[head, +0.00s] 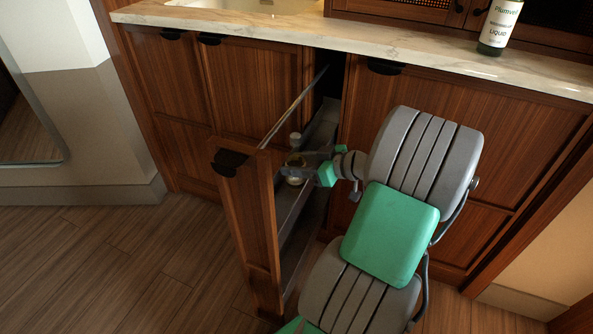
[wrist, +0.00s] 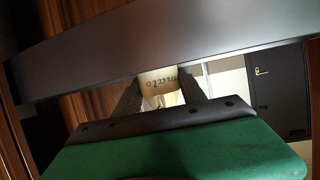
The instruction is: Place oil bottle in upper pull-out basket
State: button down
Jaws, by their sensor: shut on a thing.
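The oil bottle (head: 294,180) stands about upright at the pull-out unit, with its pale cap above my gripper (head: 293,160) in the head view. My gripper is shut around it. The upper pull-out basket (head: 322,132) is a grey tray behind the wooden front, drawn out of the cabinet. A broad dark rail (wrist: 100,55) crosses the wrist view in front of the bottle's upper part. I cannot tell whether the bottle's base touches the basket.
The pull-out's wooden front (head: 246,225) stands out to the left of my arm. A thin metal rail (head: 293,107) slants above the basket. The floor at left is clear.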

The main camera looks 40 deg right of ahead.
jog(key=shift+f, duration=0.5)
jog(key=shift+r, duration=0.1)
jog(key=c, duration=0.7)
grip_release()
jog(key=shift+o, duration=0.2)
